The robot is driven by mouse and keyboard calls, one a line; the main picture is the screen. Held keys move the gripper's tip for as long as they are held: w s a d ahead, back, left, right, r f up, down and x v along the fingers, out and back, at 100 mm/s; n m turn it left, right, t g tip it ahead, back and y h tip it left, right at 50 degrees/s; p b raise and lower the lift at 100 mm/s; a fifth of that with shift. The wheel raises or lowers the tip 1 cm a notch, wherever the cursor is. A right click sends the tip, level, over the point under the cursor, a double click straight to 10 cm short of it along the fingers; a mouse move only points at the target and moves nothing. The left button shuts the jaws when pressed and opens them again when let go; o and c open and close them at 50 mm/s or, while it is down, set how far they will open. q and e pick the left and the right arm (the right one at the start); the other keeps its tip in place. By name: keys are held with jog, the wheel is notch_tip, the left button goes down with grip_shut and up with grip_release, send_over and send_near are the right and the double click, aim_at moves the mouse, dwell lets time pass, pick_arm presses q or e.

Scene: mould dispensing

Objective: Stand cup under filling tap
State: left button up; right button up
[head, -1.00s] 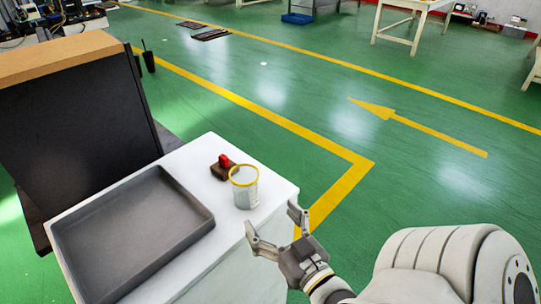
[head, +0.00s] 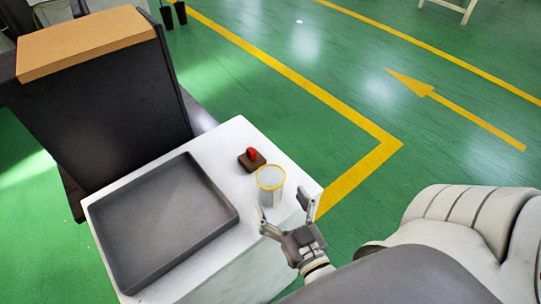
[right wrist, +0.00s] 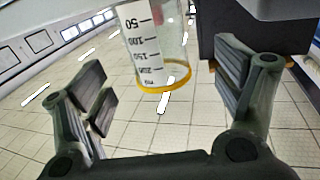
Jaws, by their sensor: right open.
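The cup (head: 270,188) is a clear beaker with a yellow rim, upright near the right end of the white worktop (head: 234,136). It also shows in the right wrist view (right wrist: 152,45), upside down in the picture, with dark volume marks. My right gripper (head: 283,206) is open and empty, its two fingers reaching toward the cup from the front. In the right wrist view the cup appears between the spread fingers, apart from both. I cannot make out a filling tap. My left gripper is not in view.
A grey tray (head: 103,225) covers the left part of the worktop. A brown block with a red knob (head: 252,155) sits just behind the cup. A large black panel with a tan top (head: 85,42) stands behind the tray. Green floor is clear to the right.

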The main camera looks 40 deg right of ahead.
aim_at(277, 194)
jog(key=shift+w+d, duration=0.1)
jog(key=shift+w, duration=0.2)
jog(key=w+p, duration=0.1)
jog(key=w, duration=0.1)
jog(key=w+d+p, duration=0.1)
jog(key=w, duration=0.1)
jog(key=shift+r, duration=0.2)
jog(key=shift+w+d+f, duration=0.1)
jog(key=shift+w, duration=0.45)
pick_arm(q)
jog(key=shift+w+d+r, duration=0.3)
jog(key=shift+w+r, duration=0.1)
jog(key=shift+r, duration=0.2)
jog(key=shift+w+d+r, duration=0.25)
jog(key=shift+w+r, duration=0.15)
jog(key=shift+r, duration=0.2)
pick_arm(e)
jog(key=c, duration=1.1)
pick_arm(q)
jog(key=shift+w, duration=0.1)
pick_arm(e)
jog(key=shift+o, duration=0.2)
